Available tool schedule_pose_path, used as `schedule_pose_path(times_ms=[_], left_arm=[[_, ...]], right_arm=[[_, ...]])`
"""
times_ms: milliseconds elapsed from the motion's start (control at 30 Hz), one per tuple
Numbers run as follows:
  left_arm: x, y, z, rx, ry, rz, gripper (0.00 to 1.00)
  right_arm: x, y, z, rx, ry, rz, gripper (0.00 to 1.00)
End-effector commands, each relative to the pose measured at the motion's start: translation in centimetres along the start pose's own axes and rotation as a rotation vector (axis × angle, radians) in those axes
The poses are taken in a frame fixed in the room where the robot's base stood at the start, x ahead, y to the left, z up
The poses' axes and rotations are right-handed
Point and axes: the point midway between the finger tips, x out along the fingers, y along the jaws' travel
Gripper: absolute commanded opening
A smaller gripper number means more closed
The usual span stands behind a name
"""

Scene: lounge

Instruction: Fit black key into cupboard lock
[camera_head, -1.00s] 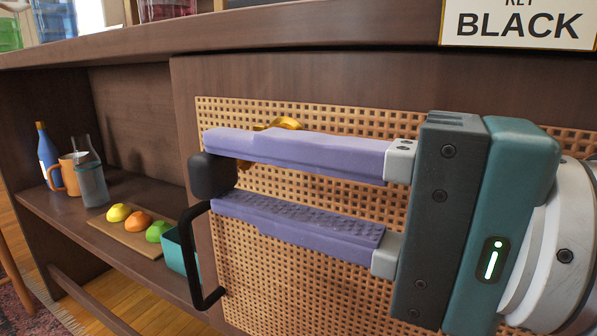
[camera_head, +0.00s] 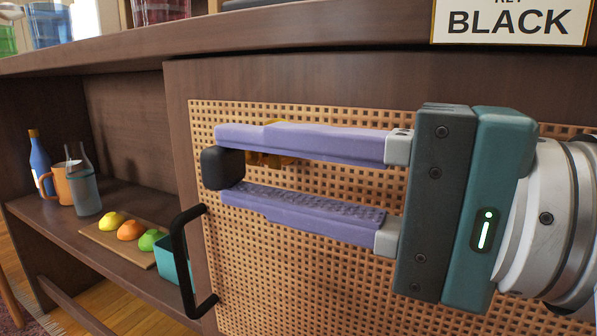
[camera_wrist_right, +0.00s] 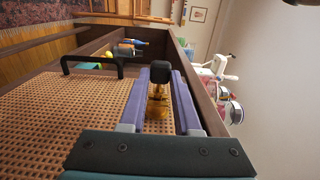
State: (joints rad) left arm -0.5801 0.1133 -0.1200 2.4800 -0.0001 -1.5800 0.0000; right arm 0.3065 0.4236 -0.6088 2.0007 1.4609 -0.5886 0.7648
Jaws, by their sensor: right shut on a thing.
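My right gripper (camera_head: 225,165) is shut on the black key (camera_head: 222,169), whose dark blocky head sits at the tips of the purple fingers. The key's head also shows in the right wrist view (camera_wrist_right: 160,72). The brass lock (camera_head: 268,160) is on the woven cupboard door (camera_head: 300,275), partly hidden behind the fingers. Brass also shows between the fingers in the right wrist view (camera_wrist_right: 157,108). I cannot tell whether the key touches the lock, and its shaft is not clearly visible. My left gripper is not in view.
A black door handle (camera_head: 183,260) sticks out below and left of the fingertips. The open shelf (camera_head: 50,213) at left holds a blue bottle, an orange mug, a glass and coloured pieces on a board. A sign reading BLACK (camera_head: 510,22) is at top right.

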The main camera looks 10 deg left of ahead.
Motion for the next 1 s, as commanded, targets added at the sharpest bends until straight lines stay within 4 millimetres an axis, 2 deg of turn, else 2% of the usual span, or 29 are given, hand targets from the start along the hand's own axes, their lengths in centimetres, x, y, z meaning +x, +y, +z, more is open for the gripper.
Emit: schedule_pose_path(times_ms=[567,600,900,1000], left_arm=[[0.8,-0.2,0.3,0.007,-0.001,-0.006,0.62],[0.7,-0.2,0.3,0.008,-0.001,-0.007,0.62],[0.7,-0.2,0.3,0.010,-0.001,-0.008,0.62],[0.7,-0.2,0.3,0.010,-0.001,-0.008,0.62]], right_arm=[[0.0,0.0,-1.1,-0.001,0.000,-0.001,0.00],[0.0,-0.1,-1.1,0.000,0.000,-0.001,0.33],[0.0,-0.1,-1.1,0.000,0.000,-0.001,0.66],[0.0,-0.1,-1.1,0.000,0.000,-0.001,0.66]])
